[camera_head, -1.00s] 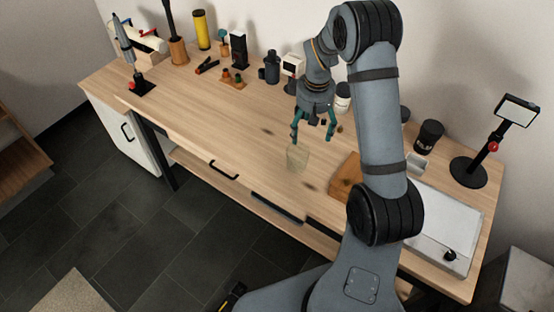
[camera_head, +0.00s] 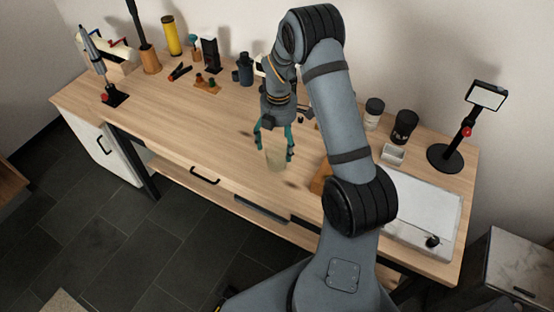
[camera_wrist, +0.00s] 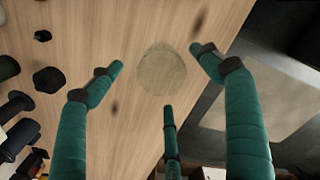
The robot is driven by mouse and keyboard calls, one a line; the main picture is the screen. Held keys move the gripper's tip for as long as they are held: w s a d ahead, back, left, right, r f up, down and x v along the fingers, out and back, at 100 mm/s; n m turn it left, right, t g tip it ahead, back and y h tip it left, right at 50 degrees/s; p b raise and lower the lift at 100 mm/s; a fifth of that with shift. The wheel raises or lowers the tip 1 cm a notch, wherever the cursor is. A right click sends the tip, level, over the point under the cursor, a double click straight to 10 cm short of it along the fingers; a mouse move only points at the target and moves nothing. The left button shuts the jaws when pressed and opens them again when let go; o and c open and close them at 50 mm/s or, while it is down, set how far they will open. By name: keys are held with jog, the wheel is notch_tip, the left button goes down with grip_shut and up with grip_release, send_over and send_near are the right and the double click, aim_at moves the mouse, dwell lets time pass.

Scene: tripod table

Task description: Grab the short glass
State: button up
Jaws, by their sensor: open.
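The short glass (camera_head: 276,158) is pale, see-through and yellowish. It stands on the wooden table (camera_head: 180,120) near its front edge. My gripper (camera_head: 274,152) has green fingers pointing down, spread at either side of the glass in the head view. In the wrist view the glass (camera_wrist: 161,70) shows beyond the open fingertips of my gripper (camera_wrist: 165,75), with nothing held between them. I cannot tell whether any finger touches the glass. My arm hides part of the table to the right of the glass.
A brown wooden block (camera_head: 320,178) lies just right of the glass, partly behind my arm. Dark canisters (camera_head: 404,127), a black stand (camera_head: 446,157) and a pale board (camera_head: 425,215) are farther right. Bottles and tools line the back. The table left of the glass is clear.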

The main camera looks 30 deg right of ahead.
aim_at(277, 154)
jog(key=shift+s+a+f+p, duration=0.1)
jog(key=shift+a+f+p, duration=0.15)
jog(key=shift+f, duration=0.35)
notch_tip(277, 154, down, 4)
jog(key=shift+f+p, duration=0.15)
jog(key=shift+p, duration=0.5)
jog(key=shift+c, duration=1.3)
jog(key=c, duration=1.1)
jog(key=shift+c, duration=0.5)
